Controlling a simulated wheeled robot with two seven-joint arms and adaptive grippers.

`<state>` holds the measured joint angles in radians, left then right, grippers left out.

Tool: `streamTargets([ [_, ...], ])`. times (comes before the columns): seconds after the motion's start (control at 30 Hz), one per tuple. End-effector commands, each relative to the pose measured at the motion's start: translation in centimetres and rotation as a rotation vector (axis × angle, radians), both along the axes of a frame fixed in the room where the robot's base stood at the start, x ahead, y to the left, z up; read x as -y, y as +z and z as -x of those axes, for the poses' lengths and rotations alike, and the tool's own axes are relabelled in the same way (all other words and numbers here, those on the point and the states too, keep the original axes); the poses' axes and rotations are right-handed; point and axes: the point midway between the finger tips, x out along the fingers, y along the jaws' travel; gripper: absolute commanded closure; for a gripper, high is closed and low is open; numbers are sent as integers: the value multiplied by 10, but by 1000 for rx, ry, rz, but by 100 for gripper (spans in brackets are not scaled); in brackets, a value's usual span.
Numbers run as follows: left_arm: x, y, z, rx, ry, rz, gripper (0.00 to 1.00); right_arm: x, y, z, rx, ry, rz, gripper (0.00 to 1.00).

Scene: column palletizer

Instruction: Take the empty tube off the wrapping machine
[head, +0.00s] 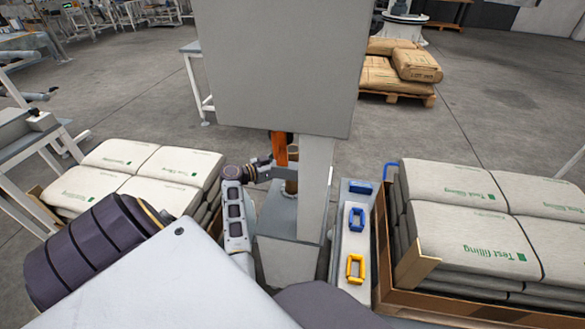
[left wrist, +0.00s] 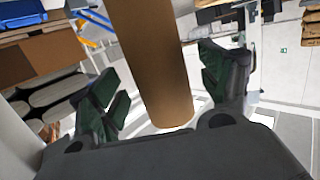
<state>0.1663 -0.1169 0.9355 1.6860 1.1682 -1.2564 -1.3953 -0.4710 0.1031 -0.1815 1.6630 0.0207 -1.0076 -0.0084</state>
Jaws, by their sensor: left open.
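The wrapping machine (head: 312,190) is a grey column with a large box-like top and a grey base. The brown cardboard tube (left wrist: 150,55) stands between the open fingers of my left gripper (left wrist: 163,82) in the left wrist view. No wrap shows on its visible part. In the head view only a short part of the tube (head: 291,185) shows beside the column; the machine hides the rest. My left gripper (head: 280,171) reaches the tube from the left, its fingers spread either side. I cannot tell whether they touch it. My right gripper is not in view.
White sacks are stacked at left (head: 150,172) and right (head: 470,220). Brown sacks (head: 402,68) lie on a pallet behind. Open floor lies beyond.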

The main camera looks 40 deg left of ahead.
Motion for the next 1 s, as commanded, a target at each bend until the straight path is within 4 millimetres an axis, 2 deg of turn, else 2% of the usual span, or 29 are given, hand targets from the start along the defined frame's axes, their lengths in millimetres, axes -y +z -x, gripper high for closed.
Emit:
streamTargets([
  [0.13,4,-2,-14,1,1,2,22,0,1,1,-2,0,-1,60],
  [0.3,6,-4,-22,0,1,1,22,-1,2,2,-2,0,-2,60],
  [0.8,7,-4,-23,-1,0,1,22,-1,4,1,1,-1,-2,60],
  [1.0,7,-4,-22,-1,0,1,48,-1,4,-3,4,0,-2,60],
])
